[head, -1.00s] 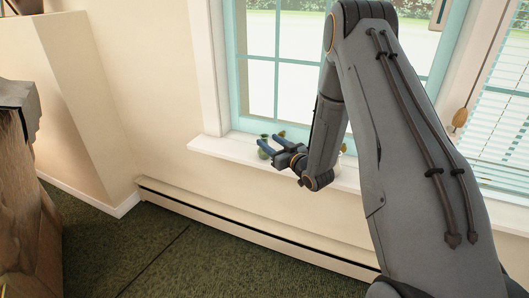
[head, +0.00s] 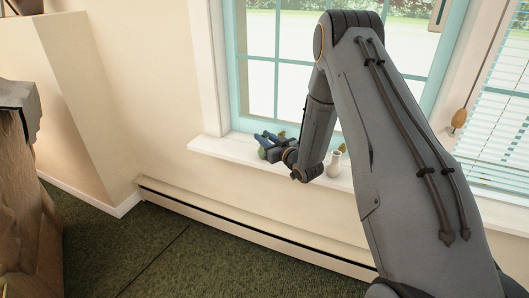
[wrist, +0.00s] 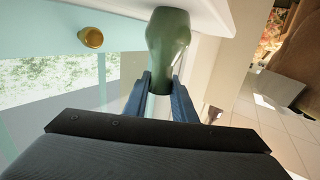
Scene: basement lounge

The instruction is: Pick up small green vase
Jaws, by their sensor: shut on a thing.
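The small green vase (wrist: 168,32) shows in the wrist view. Its wide body is at the top of the picture and its narrower end lies between my blue fingertips. My gripper (wrist: 160,88) is shut on this narrower end, one finger on each side. In the head view my gripper (head: 268,140) is low over the white windowsill (head: 225,147), and the vase is mostly hidden by it. I cannot tell whether the vase still touches the sill.
A small white vase (head: 334,163) stands on the sill to the right of my gripper. A gold knob-like thing (wrist: 91,37) shows in the wrist view. The window (head: 275,60) is close behind the sill.

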